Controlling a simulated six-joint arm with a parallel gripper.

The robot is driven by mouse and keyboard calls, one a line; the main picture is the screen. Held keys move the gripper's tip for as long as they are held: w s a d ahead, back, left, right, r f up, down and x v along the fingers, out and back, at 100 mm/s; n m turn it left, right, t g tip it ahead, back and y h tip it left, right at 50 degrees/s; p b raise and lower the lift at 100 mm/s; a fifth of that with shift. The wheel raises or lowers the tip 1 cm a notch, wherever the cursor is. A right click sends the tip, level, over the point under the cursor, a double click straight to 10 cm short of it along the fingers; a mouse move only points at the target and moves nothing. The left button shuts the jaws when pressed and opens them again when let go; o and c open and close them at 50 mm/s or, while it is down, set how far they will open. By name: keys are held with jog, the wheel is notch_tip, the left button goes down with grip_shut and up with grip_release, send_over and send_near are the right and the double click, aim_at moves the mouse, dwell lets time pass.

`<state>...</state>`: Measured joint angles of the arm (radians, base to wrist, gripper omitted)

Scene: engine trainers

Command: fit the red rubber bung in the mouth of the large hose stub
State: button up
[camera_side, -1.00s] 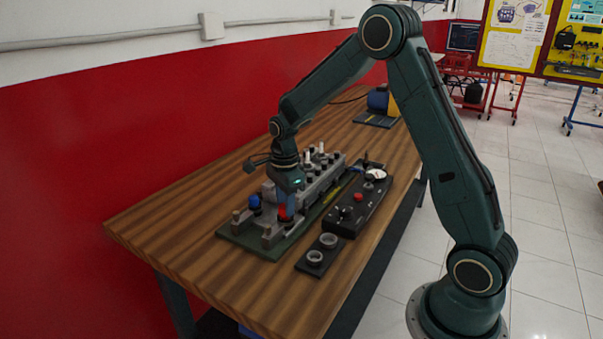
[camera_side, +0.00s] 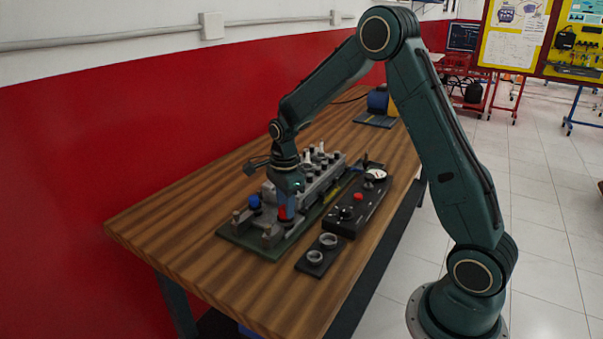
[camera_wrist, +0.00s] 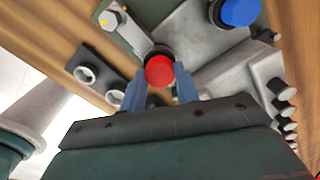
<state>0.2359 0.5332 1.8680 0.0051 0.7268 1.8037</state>
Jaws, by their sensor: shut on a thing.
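The red rubber bung (camera_wrist: 159,71) is between the two blue-grey fingertips of my gripper (camera_wrist: 160,88) in the wrist view. My gripper is shut on it. In the side view the red bung (camera_side: 282,212) shows under my gripper (camera_side: 287,203), over the front part of the engine trainer (camera_side: 248,238). A dark ring shows just behind the bung in the wrist view; I cannot tell whether the bung touches it. A blue bung (camera_side: 254,202) sits to the left, also in the wrist view (camera_wrist: 240,11). I cannot tell which opening is the large hose stub.
A dark plate with two grey rings (camera_side: 328,241) lies in front of the black control panel (camera_side: 358,208). A grey engine block with several upright pegs (camera_side: 318,172) stands behind my gripper. The wooden table (camera_side: 180,225) is clear at the front left.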

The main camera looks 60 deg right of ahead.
jog(key=o, duration=1.4)
jog(key=shift+r, duration=0.2)
jog(key=shift+r, duration=3.35)
